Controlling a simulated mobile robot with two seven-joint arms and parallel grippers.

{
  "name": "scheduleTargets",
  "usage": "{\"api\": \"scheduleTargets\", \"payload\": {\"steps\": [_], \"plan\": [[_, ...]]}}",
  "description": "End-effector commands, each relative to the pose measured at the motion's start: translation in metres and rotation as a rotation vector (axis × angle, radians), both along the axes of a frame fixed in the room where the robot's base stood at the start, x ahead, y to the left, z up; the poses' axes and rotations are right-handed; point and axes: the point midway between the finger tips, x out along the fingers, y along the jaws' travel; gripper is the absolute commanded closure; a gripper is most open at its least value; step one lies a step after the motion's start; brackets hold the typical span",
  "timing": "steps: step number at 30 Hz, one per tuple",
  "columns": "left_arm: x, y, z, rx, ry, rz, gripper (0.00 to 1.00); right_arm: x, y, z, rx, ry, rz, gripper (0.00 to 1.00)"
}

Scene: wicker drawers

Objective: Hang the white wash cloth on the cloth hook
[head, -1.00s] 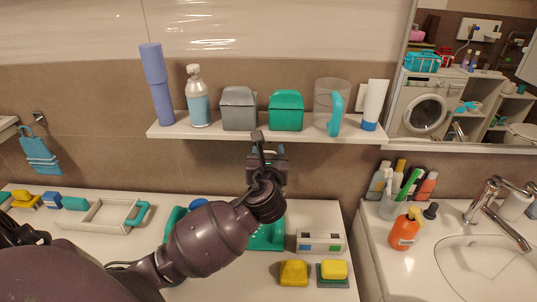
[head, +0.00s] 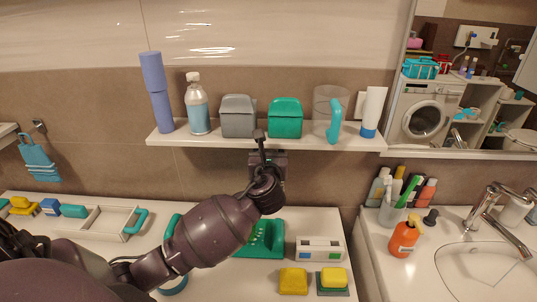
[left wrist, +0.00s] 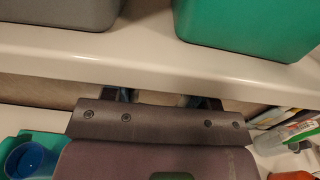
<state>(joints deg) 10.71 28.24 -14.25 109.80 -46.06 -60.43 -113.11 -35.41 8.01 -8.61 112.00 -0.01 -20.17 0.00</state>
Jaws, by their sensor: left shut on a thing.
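My left gripper (head: 267,158) is just below the front edge of the wall shelf, and its jaws face the wall. In the left wrist view its fingers (left wrist: 163,98) are partly hidden by its own body. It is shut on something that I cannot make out. No white wash cloth shows clearly in either view. A cloth hook (head: 39,127) is on the tiled wall at the far left, and a light blue cloth (head: 39,161) hangs from it. My right gripper is not in view.
The white shelf (head: 230,142) holds a blue tube, bottles, a grey box (head: 239,117), a green box (head: 285,118) and a clear jug (head: 329,112). The counter below holds a tray (head: 105,222) and sponges (head: 293,281). A sink (head: 485,264) and mirror are at right.

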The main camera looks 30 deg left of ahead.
Motion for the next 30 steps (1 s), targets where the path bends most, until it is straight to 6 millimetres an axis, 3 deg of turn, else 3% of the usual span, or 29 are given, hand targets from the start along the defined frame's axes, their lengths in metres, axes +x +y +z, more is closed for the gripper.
{"api": "scheduleTargets", "payload": {"steps": [30], "plan": [[0.036, 0.023, -0.01, 0.0, 0.004, 0.001, 0.71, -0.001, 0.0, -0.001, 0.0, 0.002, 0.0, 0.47]]}}
